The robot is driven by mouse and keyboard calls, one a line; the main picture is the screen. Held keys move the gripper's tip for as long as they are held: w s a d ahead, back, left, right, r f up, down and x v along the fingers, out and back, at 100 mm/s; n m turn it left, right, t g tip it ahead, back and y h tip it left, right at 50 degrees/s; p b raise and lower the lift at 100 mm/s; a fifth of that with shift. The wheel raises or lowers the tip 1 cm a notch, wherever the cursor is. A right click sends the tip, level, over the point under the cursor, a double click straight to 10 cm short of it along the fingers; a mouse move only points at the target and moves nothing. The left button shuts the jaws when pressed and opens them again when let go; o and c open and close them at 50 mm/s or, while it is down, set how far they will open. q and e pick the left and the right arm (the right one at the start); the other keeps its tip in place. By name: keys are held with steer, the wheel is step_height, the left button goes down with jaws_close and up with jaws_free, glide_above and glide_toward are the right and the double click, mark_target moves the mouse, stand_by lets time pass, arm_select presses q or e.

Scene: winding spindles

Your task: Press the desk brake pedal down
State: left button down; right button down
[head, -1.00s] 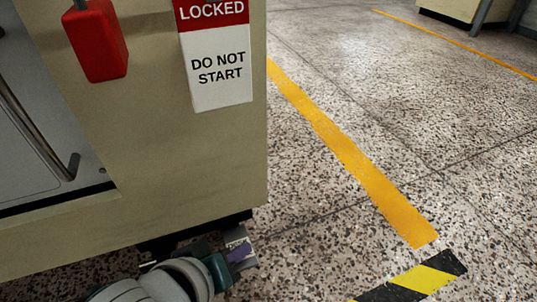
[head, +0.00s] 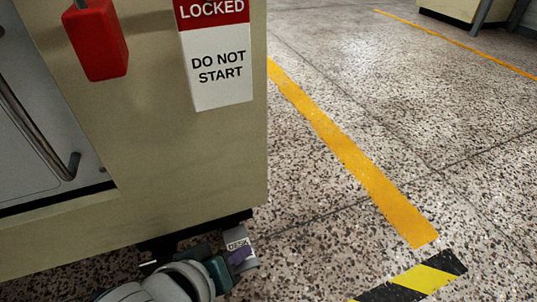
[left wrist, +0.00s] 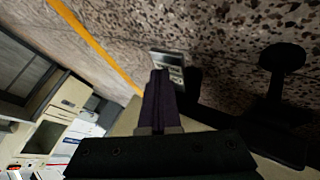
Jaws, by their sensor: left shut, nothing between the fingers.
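The desk brake pedal, a small grey plate with a label reading DESK (head: 238,243), sticks out low at the foot of the beige cabinet. In the left wrist view the pedal plate (left wrist: 168,58) lies just beyond the fingertips. My left gripper (head: 241,255) is shut and empty, its purple fingers over the pedal's face below the label. In the left wrist view the purple fingers (left wrist: 158,95) reach the plate's edge and seem to touch it; exact contact is hard to tell. My right gripper is out of view.
The beige cabinet (head: 190,165) stands close above my left arm. A red lock (head: 97,42) and a LOCKED, DO NOT START sign (head: 215,65) are on it. Speckled floor with a yellow line (head: 350,155) and a black-yellow strip (head: 420,278) lies clear to the right.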

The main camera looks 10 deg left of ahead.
arm_select(q)
steer(key=shift+f, duration=0.65)
stand_by(0.4)
stand_by(0.4)
steer(key=shift+r+p, duration=1.6)
steer(key=shift+p, duration=0.1)
step_height(320, 180, up, 5)
steer(key=p, duration=0.5)
